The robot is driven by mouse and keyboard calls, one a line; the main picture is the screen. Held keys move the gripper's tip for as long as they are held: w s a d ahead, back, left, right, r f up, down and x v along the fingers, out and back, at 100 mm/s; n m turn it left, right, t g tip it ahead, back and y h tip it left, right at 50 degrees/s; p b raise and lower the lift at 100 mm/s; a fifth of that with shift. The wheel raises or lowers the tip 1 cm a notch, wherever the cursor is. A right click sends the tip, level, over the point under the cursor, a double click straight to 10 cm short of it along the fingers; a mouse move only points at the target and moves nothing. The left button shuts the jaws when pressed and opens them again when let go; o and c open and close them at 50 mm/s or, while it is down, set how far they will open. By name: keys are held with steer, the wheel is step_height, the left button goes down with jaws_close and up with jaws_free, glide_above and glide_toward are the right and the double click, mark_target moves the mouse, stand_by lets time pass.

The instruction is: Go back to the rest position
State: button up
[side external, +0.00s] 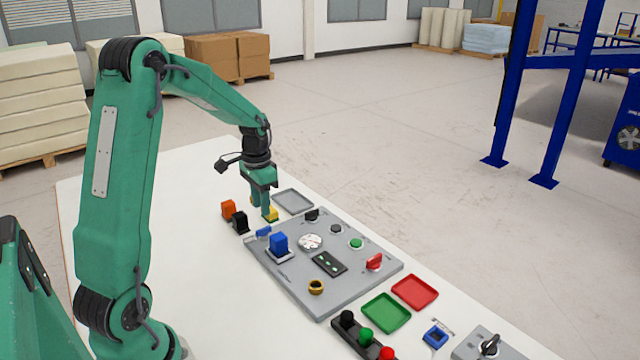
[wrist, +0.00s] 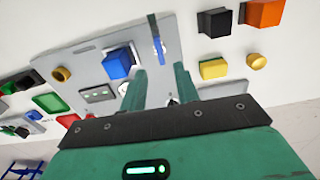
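My gripper (side external: 262,204) hangs low over the white table at the far left end of the grey panel (side external: 350,287). In the side external view its fingers are beside a yellow block (side external: 273,214) and partly cover it. In the wrist view my gripper (wrist: 160,70) has its two fingers apart with nothing held between them; the yellow block (wrist: 213,69) stands to the right, outside the fingers. A blue block (side external: 278,242) sits on the panel's raised pad; it also shows in the wrist view (wrist: 118,65). Whether the fingers touch anything cannot be told.
An orange block (side external: 228,209) and a black block (side external: 240,225) stand left of my gripper. A grey tray (side external: 293,201) lies right of it. The panel carries knobs, buttons and a dial (side external: 310,242). Green (side external: 386,313) and red (side external: 415,292) trays lie beyond. The table's left part is clear.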

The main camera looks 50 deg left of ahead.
steer(key=shift+r, duration=0.5)
steer(key=shift+d+r, duration=0.1)
steer(key=s+d+r+t, duration=0.1)
steer(key=s+d+r, duration=0.1)
steer(key=d+r, duration=0.35)
steer(key=s+d+r+t, duration=0.1)
steer(key=s+d+r, duration=0.25)
steer(key=d, duration=0.35)
steer(key=s+d+r+t, duration=0.3)
steer(key=s+d, duration=0.6)
steer(key=shift+d+r+t, duration=0.2)
steer(key=shift+d+t, duration=0.1)
steer(key=shift+d, duration=0.1)
